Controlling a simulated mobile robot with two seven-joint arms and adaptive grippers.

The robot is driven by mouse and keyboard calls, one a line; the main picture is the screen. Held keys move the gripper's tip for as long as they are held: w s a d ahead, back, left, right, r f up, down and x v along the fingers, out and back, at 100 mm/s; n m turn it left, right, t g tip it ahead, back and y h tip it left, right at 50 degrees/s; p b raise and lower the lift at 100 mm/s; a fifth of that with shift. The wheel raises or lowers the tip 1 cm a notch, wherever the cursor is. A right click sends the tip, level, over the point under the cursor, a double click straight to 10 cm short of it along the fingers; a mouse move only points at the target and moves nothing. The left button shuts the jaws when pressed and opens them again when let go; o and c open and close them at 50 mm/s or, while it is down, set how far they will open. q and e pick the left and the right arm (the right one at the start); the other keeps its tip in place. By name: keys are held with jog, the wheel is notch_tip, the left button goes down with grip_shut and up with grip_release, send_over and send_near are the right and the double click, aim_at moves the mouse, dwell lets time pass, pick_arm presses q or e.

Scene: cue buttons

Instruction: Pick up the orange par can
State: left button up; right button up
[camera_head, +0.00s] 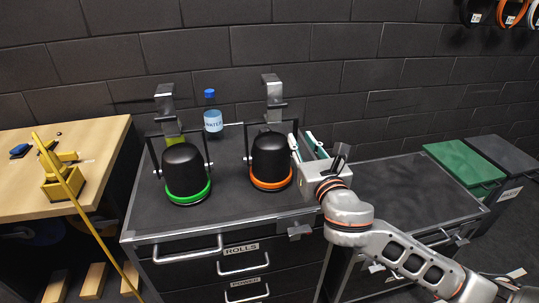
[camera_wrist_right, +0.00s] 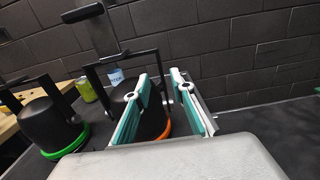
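The orange par can (camera_head: 270,157) is a black can with an orange rim ring, a black yoke and a clamp on top. It stands on the dark cabinet top, right of a similar green-ringed can (camera_head: 182,170). My right gripper (camera_head: 301,139) is at its right side, open, with teal pads apart. In the right wrist view the orange can (camera_wrist_right: 153,119) is partly hidden behind the left finger. One side of its yoke shows between the fingers of the gripper (camera_wrist_right: 160,82); I cannot tell whether they touch it. My left gripper is not in view.
A water bottle (camera_head: 212,114) stands behind the cans, and a yellow-green can (camera_wrist_right: 86,90) is behind them. A black cabinet top (camera_head: 400,190) to the right is clear. A wooden table (camera_head: 95,145) with yellow items is left. A brick wall is behind.

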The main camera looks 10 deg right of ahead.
aim_at(295, 130)
jog(key=shift+w+f, duration=0.1)
jog(key=shift+w, duration=3.05)
grip_shut()
jog(key=shift+r, duration=0.25)
